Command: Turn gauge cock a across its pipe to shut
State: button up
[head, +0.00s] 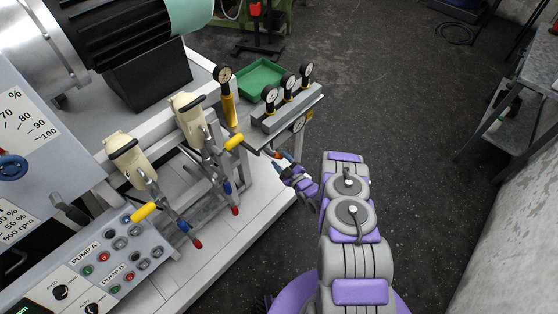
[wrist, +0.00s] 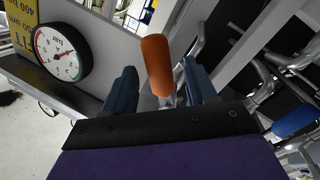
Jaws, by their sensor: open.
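An orange cock handle (wrist: 156,66) stands between the two dark blue fingers of my gripper (wrist: 160,75) in the wrist view. The fingers are open, with a visible gap on either side of the handle. In the head view my gripper (head: 280,162) is at the front edge of the bench, and a small bit of the orange handle (head: 277,154) shows at its tip. The pipe under the handle is mostly hidden by the gripper. I see no label that tells which cock this is. A round white gauge (wrist: 58,52) is left of the handle.
A grey block with several gauges (head: 288,108) is just behind my gripper. Yellow-handled levers (head: 233,142) and pipework stand to the left. A green tray (head: 262,80) lies behind. The dark floor (head: 420,130) to the right is clear.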

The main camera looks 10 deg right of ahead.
jog(key=shift+w, duration=0.6)
jog(key=shift+w+a, duration=0.1)
jog(key=shift+a, duration=0.4)
jog(key=shift+c, duration=0.3)
jog(key=shift+d, duration=0.35)
jog(key=c, duration=0.7)
jog(key=shift+a, duration=0.15)
grip_shut()
